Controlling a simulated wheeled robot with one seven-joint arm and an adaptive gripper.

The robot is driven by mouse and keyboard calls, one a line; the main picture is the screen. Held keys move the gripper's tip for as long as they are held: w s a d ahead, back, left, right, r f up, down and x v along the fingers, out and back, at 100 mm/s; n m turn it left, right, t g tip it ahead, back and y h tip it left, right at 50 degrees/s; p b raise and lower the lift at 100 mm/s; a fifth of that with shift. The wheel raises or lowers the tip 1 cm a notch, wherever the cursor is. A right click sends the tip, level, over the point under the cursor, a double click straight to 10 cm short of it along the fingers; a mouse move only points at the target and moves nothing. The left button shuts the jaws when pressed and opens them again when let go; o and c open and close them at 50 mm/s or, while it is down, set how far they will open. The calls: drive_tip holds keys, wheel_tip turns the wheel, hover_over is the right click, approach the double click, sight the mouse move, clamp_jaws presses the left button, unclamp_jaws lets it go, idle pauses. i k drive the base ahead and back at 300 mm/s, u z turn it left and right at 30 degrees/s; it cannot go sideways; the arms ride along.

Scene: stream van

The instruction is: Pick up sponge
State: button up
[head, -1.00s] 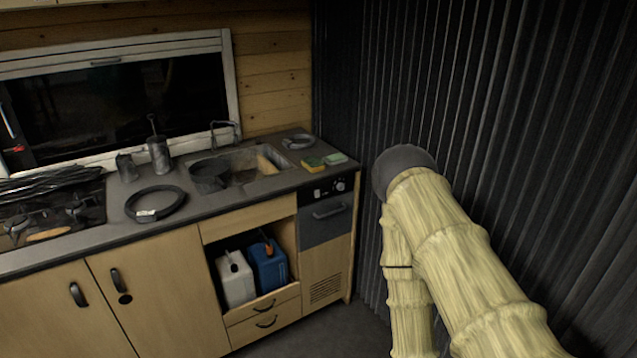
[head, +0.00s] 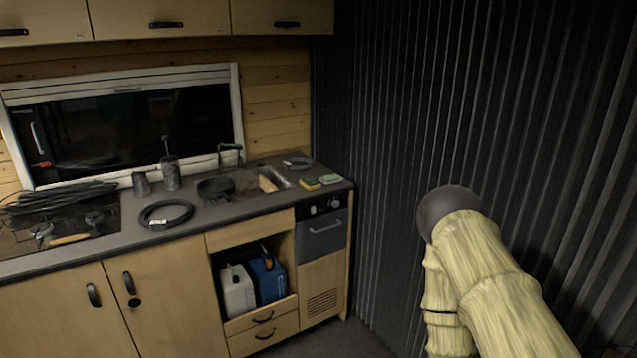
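A yellow and green sponge (head: 309,184) lies on the counter (head: 250,207), right of the sink and near the front edge. A light green sponge or cloth (head: 331,179) lies just to its right; I cannot tell which it is. My arm rises at the right of the head view, well right of the counter and apart from both items. My gripper does not show in this view.
The sink (head: 262,183) holds a dark pan (head: 215,188). A corrugated dark wall (head: 390,150) closes the right side. Upper cabinets (head: 160,18) hang above the window.

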sight(309, 182)
drive_tip(key=i, duration=2.05)
drive_tip(key=u, duration=2.5)
drive_tip(key=k, duration=0.6)
drive_tip(key=z, duration=2.1)
